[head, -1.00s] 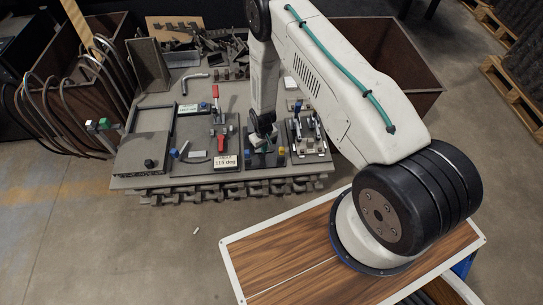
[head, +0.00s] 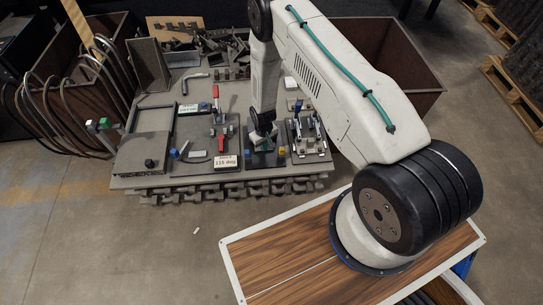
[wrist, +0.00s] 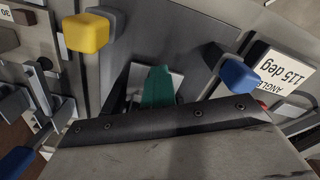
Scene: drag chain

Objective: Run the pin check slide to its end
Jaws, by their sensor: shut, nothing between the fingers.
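My gripper (head: 262,143) is low over the station between the red-handled clamp (head: 216,98) and the silver clamp fixture (head: 308,135). In the wrist view its teal fingers (wrist: 156,88) are shut with nothing between them. A bright metal piece (wrist: 178,87) lies behind and beside the fingertips, in a dark recess of the grey plate. It may be part of the pin check slide, but I cannot tell for sure. I cannot tell whether the fingers touch it. A yellow block (wrist: 86,33) is at left and a blue block (wrist: 239,77) at right. My gripper body hides the near part.
A label reading 115 deg (head: 226,162) stands to the left. A grey box with a black knob (head: 149,163) is at the bench's left end. Loose dark chain links (head: 213,45) lie at the back. Brown bins flank the bench. The floor in front is mostly clear.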

